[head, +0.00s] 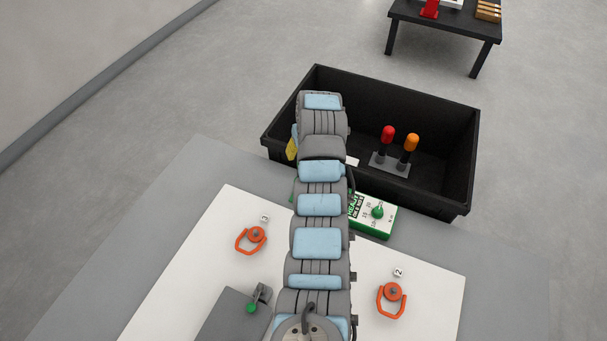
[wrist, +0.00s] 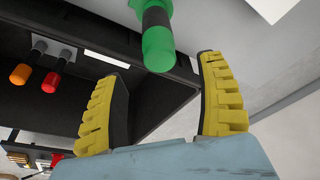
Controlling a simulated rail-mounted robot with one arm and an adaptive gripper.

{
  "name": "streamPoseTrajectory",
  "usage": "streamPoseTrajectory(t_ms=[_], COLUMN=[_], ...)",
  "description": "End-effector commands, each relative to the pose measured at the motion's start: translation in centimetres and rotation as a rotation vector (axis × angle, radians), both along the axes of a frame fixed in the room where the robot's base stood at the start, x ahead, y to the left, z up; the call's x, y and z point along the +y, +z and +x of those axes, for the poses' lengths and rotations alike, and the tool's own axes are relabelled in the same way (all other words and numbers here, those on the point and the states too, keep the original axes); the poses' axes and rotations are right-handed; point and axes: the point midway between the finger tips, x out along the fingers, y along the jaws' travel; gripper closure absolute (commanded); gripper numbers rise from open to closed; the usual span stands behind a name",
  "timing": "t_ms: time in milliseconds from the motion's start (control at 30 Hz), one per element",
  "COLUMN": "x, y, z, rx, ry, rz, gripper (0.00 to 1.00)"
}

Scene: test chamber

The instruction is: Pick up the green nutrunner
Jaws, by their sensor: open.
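The green nutrunner (wrist: 157,45) shows in the wrist view as a rounded green end with a dark section above it. It lies ahead of and between my gripper's yellow fingertips (wrist: 164,72), with no visible contact. My gripper is open and empty. In the head view my arm hides most of this spot; only a green sliver (head: 292,197) shows at its left edge, and I cannot tell if it is the nutrunner. One yellow finger (head: 292,149) shows beside my arm there.
A black bin (head: 450,150) stands beyond the table (head: 180,190), holding red (head: 388,134) and orange (head: 411,142) handled tools in a grey holder. A green-and-white dial box (head: 375,215) is right of my arm. Orange clamps (head: 250,239) (head: 391,299) stand on the white board (head: 200,260).

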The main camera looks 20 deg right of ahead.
Motion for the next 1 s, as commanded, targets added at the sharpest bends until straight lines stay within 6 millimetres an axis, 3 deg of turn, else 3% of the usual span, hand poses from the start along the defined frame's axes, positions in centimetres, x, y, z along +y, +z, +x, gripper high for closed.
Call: streamPoseTrajectory(t_ms=[200,533,1000], x=[0.0,0.0,0.0], y=[-2.3,-3.2,-7.0], z=[0.5,0.8,1.9], rx=[0.003,0.002,0.000], ry=[-0.001,-0.001,-0.002], rz=[0.001,0.000,0.001], gripper=[0.27,0.27,0.27])
